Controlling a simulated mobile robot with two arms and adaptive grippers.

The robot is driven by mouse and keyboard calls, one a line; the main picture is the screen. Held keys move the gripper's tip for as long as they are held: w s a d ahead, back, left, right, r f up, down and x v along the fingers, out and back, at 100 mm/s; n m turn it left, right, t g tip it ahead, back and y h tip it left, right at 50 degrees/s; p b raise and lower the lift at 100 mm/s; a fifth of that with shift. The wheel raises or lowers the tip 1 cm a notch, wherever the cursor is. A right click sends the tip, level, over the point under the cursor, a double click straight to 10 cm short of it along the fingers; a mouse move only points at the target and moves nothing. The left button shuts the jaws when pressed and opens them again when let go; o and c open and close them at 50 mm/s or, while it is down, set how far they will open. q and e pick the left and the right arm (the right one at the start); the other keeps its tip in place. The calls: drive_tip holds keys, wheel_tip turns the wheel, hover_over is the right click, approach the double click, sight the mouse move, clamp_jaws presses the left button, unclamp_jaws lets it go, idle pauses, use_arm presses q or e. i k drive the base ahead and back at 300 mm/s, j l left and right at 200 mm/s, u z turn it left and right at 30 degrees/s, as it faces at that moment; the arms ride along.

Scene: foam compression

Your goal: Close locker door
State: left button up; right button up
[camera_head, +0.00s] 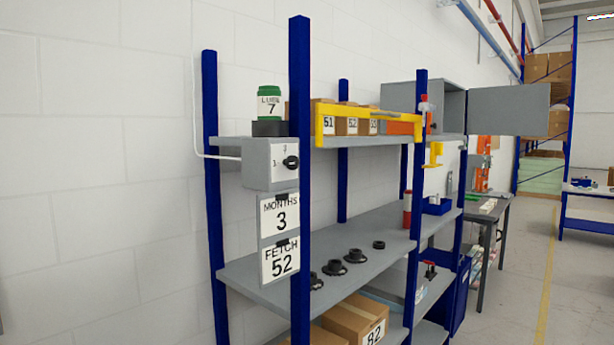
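The locker (399,97) is a grey box at the far end of the upper shelf level, to the right of the yellow bar. Its grey door (508,110) stands wide open and sticks out to the right of the box. Part of the locker's front and inside is hidden behind a blue post. Neither of my grippers shows in this view.
A blue-posted shelf rack (340,215) fills the middle. It holds small boxes (346,125), a green-topped jar (269,102), black round parts (334,267) and a large carton (352,322). A workbench (489,228) stands beyond. The floor (526,292) at right is clear.

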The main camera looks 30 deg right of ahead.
sight(519, 110)
drive_tip(key=i+l, duration=0.1)
drive_tip(key=l, duration=1.2)
drive_tip(key=i+l, duration=0.1)
drive_tip(key=l, duration=0.45)
drive_tip(key=i+l+u, duration=0.1)
drive_tip(key=l, duration=0.45)
drive_tip(key=i+l, duration=0.15)
drive_tip(key=l, duration=0.45)
drive_tip(key=i+l+u, duration=0.1)
drive_tip(key=l, duration=0.45)
drive_tip(key=i+l, duration=0.1)
drive_tip(key=l, duration=0.45)
drive_tip(key=i+l+u, duration=0.1)
drive_tip(key=l+u, duration=0.35)
drive_tip(key=l, duration=5.35)
